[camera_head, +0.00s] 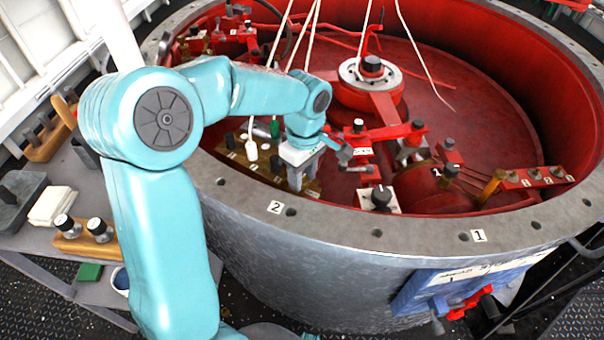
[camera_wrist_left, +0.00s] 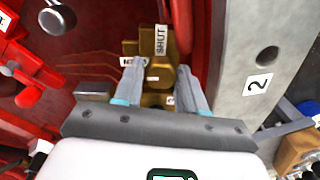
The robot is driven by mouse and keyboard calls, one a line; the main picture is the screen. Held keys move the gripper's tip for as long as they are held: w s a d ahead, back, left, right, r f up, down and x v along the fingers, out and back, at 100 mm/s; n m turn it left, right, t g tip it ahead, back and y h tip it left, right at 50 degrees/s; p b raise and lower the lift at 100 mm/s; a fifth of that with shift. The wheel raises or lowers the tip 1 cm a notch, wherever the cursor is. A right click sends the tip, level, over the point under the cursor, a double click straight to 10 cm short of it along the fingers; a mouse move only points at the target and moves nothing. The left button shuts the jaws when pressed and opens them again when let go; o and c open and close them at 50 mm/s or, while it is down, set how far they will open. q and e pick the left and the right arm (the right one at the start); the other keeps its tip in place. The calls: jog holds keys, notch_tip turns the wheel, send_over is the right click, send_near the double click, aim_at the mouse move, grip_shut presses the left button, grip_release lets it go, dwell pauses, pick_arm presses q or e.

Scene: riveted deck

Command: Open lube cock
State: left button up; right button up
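A brass fitting, seemingly the lube cock (camera_wrist_left: 157,48), shows in the left wrist view, with a label reading SHUT on its upper part. A second white label beside it is partly covered by a finger. My left gripper (camera_wrist_left: 160,75) is open, its two grey fingers apart and pointing at the brass fitting. I cannot tell whether the fingers touch it. In the head view my left gripper (camera_head: 303,180) points down inside the near rim of the red drum, and hides most of the fitting. My right gripper is not in view.
The drum's grey flange (camera_head: 375,238) carries number plates 2 and 1. A metal lever with a round knob (camera_wrist_left: 56,17) stands left of the fingers. White cords (camera_head: 312,35) hang near my arm.

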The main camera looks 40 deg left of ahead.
aim_at(304, 177)
pick_arm(q)
jog(key=shift+r, duration=0.1)
notch_tip(304, 177, up, 16)
jog(key=p, duration=0.3)
jog(key=shift+w+r, duration=0.2)
jog(key=shift+w, duration=0.05)
jog(key=shift+f, duration=0.1)
dwell(0.5)
